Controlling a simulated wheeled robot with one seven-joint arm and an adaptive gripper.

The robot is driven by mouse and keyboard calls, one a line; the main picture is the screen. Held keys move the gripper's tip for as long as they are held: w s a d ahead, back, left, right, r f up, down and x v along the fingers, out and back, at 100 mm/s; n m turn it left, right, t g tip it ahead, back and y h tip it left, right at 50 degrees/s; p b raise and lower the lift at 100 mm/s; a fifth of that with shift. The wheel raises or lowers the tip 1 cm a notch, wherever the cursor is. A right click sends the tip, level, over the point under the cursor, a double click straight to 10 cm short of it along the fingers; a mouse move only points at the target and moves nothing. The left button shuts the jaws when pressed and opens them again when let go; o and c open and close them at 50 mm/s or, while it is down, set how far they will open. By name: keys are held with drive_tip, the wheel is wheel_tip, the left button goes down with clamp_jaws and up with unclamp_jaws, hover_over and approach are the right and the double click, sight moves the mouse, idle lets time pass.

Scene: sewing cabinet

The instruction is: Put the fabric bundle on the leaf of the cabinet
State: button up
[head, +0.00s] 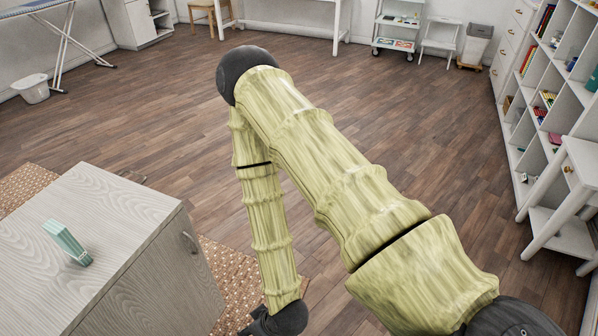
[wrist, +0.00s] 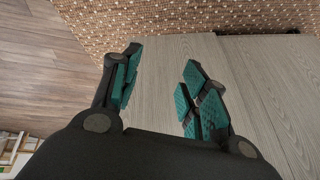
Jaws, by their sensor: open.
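The cabinet (head: 120,225) is pale grey wood, at the lower left of the head view, with a handle on its door. In the head view my gripper is mostly cut off at the bottom edge, right of the cabinet.
A brown woven rug (head: 232,272) lies around the cabinet's foot. A white cart (head: 398,25) and a bin (head: 474,47) are at the back. The wooden floor between is clear.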

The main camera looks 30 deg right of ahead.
drive_tip(key=s+d+f+m+g+h, duration=0.3)
drive_tip(key=s+d+g, duration=0.1)
drive_tip(key=s+d, duration=0.7)
drive_tip(key=shift+s+d+f, duration=0.15)
drive_tip(key=shift+d+f, duration=0.25)
drive_tip(key=shift+d, duration=0.5)
drive_tip(key=shift+c, duration=0.2)
